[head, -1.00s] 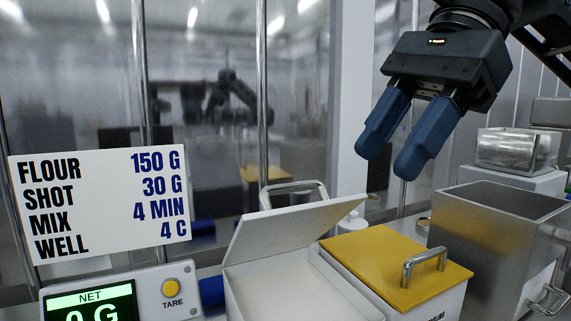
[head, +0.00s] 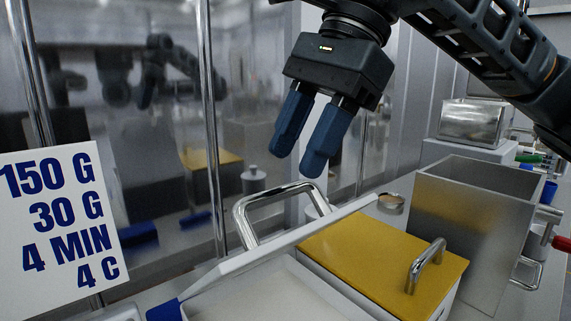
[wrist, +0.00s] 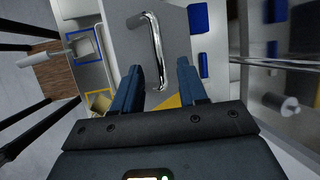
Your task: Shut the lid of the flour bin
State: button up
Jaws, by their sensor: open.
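The flour bin (head: 240,304), with white contents, stands at the lower middle of the head view. Its grey lid (head: 318,232) is partly open and tilted, seen nearly edge-on. A bright metal handle (head: 247,222) stands up from the lid's outer face. My gripper (head: 297,160) is open and empty, with blue fingers pointing down above the lid and handle, apart from them in the head view. In the wrist view, the handle (wrist: 156,45) and grey lid (wrist: 182,55) lie beyond the spread fingertips (wrist: 159,66). The gap to the handle is hard to judge.
A bin with a yellow lid (head: 385,255) stands close at the right. A recipe sign (head: 55,220) stands at the left. A glass-like panel (head: 120,130) rises behind the bins.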

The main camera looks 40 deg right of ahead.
aim_at(282, 187)
jog(key=shift+x, duration=1.75)
grip_shut()
